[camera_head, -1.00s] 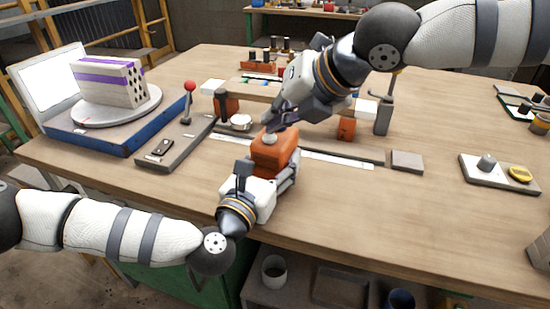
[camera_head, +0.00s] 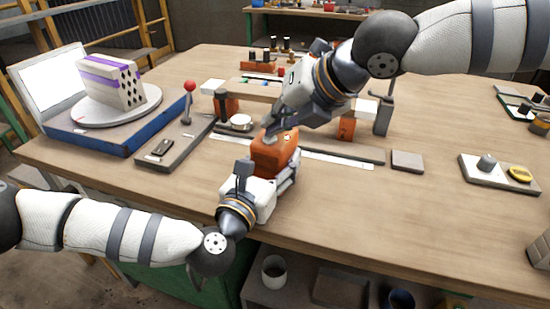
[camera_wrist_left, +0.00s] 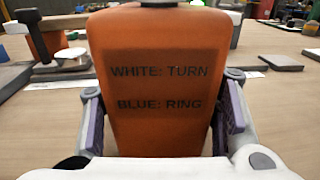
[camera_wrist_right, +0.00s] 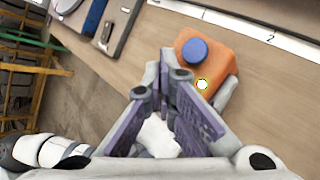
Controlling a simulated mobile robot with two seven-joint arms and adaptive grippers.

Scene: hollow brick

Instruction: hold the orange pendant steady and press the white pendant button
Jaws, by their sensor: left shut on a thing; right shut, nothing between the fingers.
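The orange pendant (camera_head: 270,158) stands between the fingers of my left gripper (camera_head: 268,180), which is shut on it. In the left wrist view its face (camera_wrist_left: 160,125) reads "WHITE: TURN" and "BLUE: RING". My right gripper (camera_head: 268,133) is shut and empty, its tips at the pendant's top. In the right wrist view the blue button (camera_wrist_right: 194,50) and the smaller white button (camera_wrist_right: 202,84) are both uncovered. The right fingertips (camera_wrist_right: 165,62) are left of the buttons there; I cannot tell if they touch the pendant. A striped hollow brick (camera_head: 112,82) sits on a round turntable (camera_head: 150,103).
A blue-sided base (camera_head: 125,140) carries the turntable, with a white screen (camera_head: 50,78) behind it. A red-knobbed lever (camera_head: 189,88) stands on a grey panel. A plate with a grey knob and yellow button (camera_head: 520,173) lies right.

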